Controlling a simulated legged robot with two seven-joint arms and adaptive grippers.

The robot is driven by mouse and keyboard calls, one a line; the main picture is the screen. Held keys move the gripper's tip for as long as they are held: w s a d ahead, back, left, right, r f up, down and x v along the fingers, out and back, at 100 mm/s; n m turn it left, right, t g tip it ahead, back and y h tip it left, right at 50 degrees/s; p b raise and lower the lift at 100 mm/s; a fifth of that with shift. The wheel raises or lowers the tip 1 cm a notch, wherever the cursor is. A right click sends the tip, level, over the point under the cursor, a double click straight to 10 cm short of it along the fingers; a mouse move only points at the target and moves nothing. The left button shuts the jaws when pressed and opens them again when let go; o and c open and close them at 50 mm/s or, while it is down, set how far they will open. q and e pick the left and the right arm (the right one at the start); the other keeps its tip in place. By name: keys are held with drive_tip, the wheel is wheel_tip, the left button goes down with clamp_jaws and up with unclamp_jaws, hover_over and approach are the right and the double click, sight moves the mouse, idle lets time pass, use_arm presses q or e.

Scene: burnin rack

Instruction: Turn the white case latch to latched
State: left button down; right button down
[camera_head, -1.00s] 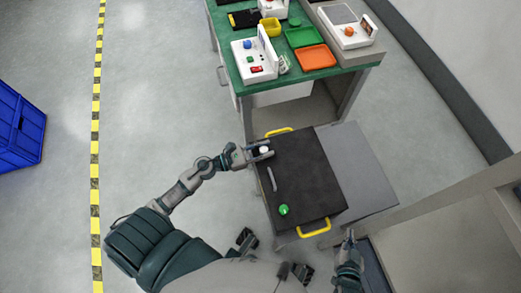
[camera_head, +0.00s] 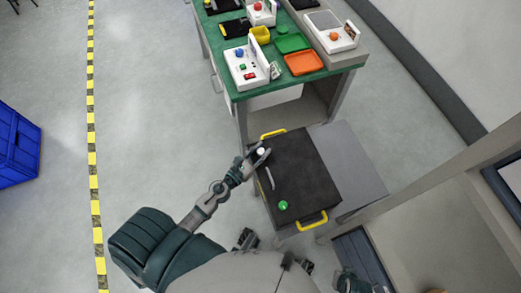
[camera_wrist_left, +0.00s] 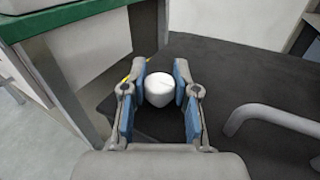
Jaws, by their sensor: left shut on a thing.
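The black case (camera_head: 305,170) lies flat on a low grey stand, with yellow handles at its far and near ends. The white case latch (camera_head: 261,151), a round white knob, is at the case's far left corner. My left gripper (camera_head: 260,154) is shut on the white latch. In the left wrist view the latch (camera_wrist_left: 160,90) sits between the two blue-padded fingers (camera_wrist_left: 161,96). The latch's base is partly hidden, and I cannot tell its turned position. My right arm (camera_head: 352,283) shows only in part at the bottom edge; its fingers are unclear.
A green knob (camera_head: 283,205) is at the case's near left, and a grey bar handle (camera_head: 270,178) lies between. A green-topped workbench (camera_head: 290,75) with trays and devices stands behind. A blue crate (camera_head: 18,140) is far left.

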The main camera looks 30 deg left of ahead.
use_arm(q)
drive_tip(key=shift+s+d+f, duration=0.1)
drive_tip(key=shift+d+f, duration=0.05)
drive_tip(key=shift+f, duration=0.05)
drive_tip(key=c, duration=0.9)
unclamp_jaws()
drive_tip(key=shift+o, duration=0.3)
drive_tip(key=shift+r, duration=0.1)
drive_tip(key=v, duration=1.2)
